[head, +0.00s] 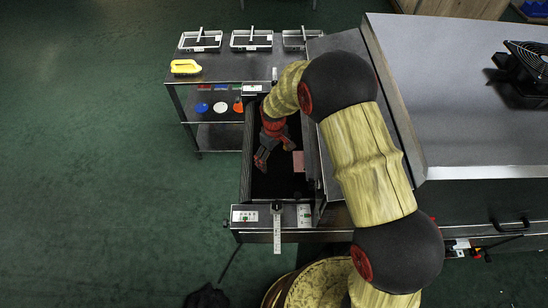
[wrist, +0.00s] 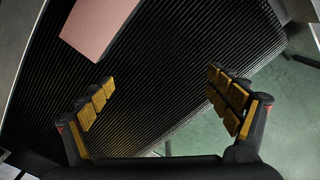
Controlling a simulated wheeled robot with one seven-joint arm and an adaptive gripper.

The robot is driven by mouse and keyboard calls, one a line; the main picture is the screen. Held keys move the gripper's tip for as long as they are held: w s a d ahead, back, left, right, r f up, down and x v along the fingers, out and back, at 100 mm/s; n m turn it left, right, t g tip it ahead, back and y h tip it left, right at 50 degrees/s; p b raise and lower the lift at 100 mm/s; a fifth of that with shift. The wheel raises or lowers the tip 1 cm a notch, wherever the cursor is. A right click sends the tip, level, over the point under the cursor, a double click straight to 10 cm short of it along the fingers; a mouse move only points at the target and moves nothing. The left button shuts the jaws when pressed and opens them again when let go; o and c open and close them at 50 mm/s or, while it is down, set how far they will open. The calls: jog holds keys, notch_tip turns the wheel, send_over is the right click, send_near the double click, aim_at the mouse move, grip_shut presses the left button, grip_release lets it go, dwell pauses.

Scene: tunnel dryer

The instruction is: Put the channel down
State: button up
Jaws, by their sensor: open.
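My gripper (head: 274,153) is open and empty over the black ribbed belt (wrist: 190,40) of the dryer. In the wrist view its two yellow-padded fingers stand wide apart, with only bare belt between them (wrist: 160,92). A flat pink piece (wrist: 98,24) lies on the belt beyond the left finger, apart from both fingers. The pink piece also shows in the head view (head: 298,161), just right of my gripper. I cannot make out for certain any part that is a channel; my arm hides part of the belt and dryer mouth.
A control panel (head: 304,216) sits at the belt's front end. The grey dryer housing (head: 460,90) fills the right. Green floor lies clear left.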

notch_tip(320, 180, up, 12)
jog(key=p, duration=0.2)
jog(key=s+d+r+m+t, duration=0.1)
jog(key=s+d+r, duration=0.25)
jog(key=r, duration=0.35)
jog(key=s+d+r+m+t, duration=0.1)
jog(key=s+d+r+m, duration=0.2)
jog(key=r, duration=0.5)
jog(key=s+d+r+t, duration=0.1)
jog(key=s+d+r, duration=0.3)
jog(key=r, duration=0.3)
jog(key=s+d+r+m+t, duration=0.1)
jog(key=s+d+r+m, duration=0.1)
jog(key=s, duration=0.6)
jog(key=s+d+r+m+t, duration=0.1)
jog(key=s+d+r, duration=0.3)
jog(key=s, duration=0.5)
jog(key=shift+s+m+t, duration=0.15)
jog(key=shift+m+t, duration=0.15)
jog(key=shift+m, duration=0.5)
jog(key=shift+f+b, duration=0.55)
jog(key=shift+f, duration=0.1)
